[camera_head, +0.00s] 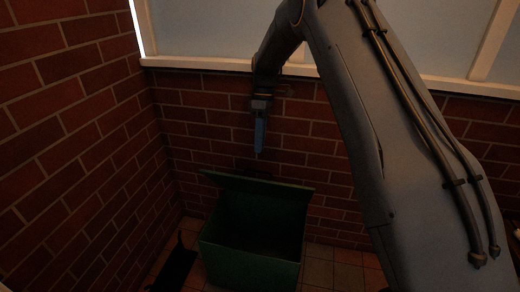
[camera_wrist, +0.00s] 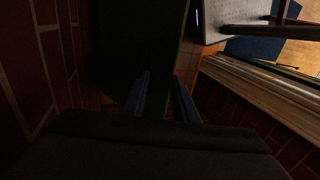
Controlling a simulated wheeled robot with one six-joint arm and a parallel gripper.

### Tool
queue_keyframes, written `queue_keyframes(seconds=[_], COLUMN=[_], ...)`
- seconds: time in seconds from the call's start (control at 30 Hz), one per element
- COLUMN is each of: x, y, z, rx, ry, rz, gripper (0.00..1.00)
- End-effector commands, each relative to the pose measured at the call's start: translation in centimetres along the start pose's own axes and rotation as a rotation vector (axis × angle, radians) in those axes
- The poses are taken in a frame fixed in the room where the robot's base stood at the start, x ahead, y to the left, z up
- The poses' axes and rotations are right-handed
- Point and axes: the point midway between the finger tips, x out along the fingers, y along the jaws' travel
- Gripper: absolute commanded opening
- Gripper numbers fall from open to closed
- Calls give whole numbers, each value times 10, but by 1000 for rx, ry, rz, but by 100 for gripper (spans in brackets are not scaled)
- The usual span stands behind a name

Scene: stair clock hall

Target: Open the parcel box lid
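The green parcel box (camera_head: 249,265) stands on the tiled floor against the brick wall. Its lid (camera_head: 285,193) is raised and leans up at the back of the box. The box's inside is dark, and I cannot make out any contents. My gripper (camera_head: 259,154) points down just above the lid's upper edge in the head view, apparently apart from it. In the wrist view my gripper's two fingers (camera_wrist: 162,76) stand apart with nothing visible held between them. A dark green surface (camera_wrist: 158,35), probably the lid, lies beyond the fingertips.
Brick walls (camera_head: 70,120) close in on the left and behind the box. A pale ledge (camera_head: 200,64) runs along the top of the back wall. A dark object (camera_head: 175,268) sits on the floor left of the box. Some tiled floor (camera_head: 345,275) is bare to the right.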

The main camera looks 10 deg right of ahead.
Motion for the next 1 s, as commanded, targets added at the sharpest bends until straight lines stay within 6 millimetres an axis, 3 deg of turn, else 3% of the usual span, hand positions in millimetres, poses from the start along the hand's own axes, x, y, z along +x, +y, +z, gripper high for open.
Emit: queue_keyframes(seconds=[0.27,0.43,0.53,0.8,1.0], x=[-2,-1,2,10,12], y=[-1,-2,-4,-15,-38], z=[0,2,9,30,24], rx=[0,-29,-113,-630,-1096], ry=[0,-15,-56,-265,-401], rz=[0,19,68,281,396], gripper=[26,0,0,0,0])
